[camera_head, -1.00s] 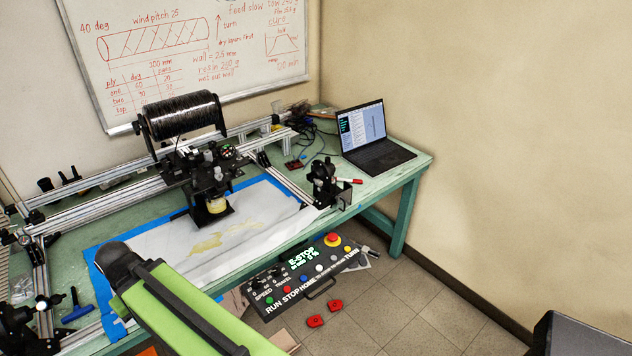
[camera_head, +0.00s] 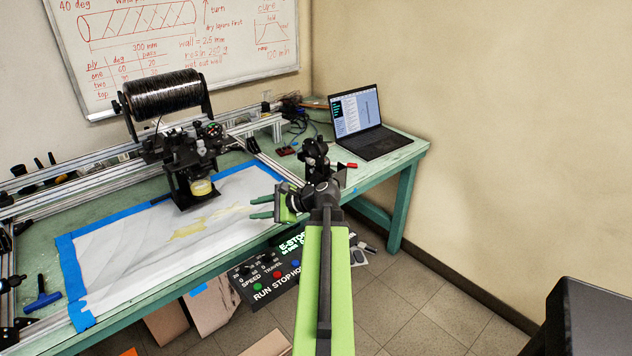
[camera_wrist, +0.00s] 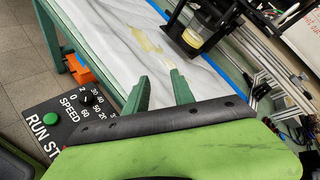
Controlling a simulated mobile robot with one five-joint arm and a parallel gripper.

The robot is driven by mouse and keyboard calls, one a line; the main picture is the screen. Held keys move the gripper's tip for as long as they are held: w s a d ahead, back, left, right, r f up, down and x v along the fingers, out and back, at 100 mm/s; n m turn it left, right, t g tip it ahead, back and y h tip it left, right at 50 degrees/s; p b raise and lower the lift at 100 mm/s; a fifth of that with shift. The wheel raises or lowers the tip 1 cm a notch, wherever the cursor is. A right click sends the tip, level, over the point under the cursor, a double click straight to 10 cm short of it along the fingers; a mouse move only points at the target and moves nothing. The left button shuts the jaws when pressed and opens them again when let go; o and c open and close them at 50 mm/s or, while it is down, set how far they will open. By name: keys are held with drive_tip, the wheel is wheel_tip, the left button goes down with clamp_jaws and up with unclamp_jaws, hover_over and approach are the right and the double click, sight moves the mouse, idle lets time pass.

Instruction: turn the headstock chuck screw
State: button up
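My gripper (camera_head: 254,207) reaches over the front right part of the table. Its two green fingers point left and are apart, with nothing between them. In the wrist view the open fingers (camera_wrist: 159,75) lie over the white sheet. A black bracket unit (camera_head: 316,155) stands on the winder's right end, just behind my gripper and partly hidden by it. Black end parts (camera_head: 8,284) of the winder show at the left edge, cut off by the frame. I cannot tell which end is the headstock, and no chuck screw can be made out.
A blue T-handle tool (camera_head: 42,296) lies on the table at left. The carriage (camera_head: 188,160) with its resin cup stands mid-table below a black tow spool (camera_head: 160,92). A laptop (camera_head: 362,125) sits at the back right. A control panel (camera_head: 262,280) is below the table's front edge.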

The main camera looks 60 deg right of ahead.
drive_tip(key=s+d+r+m+t+h+b, duration=0.3)
drive_tip(key=s+d+m, duration=0.4)
drive_tip(key=s+d, duration=0.55)
drive_tip(key=m+t+h+b, duration=0.1)
drive_tip(key=m+h, duration=0.4)
approach(313, 162)
drive_tip(key=x, duration=0.8)
drive_tip(key=shift+w+d+f, duration=0.1)
drive_tip(key=shift+w, duration=0.25)
clamp_jaws()
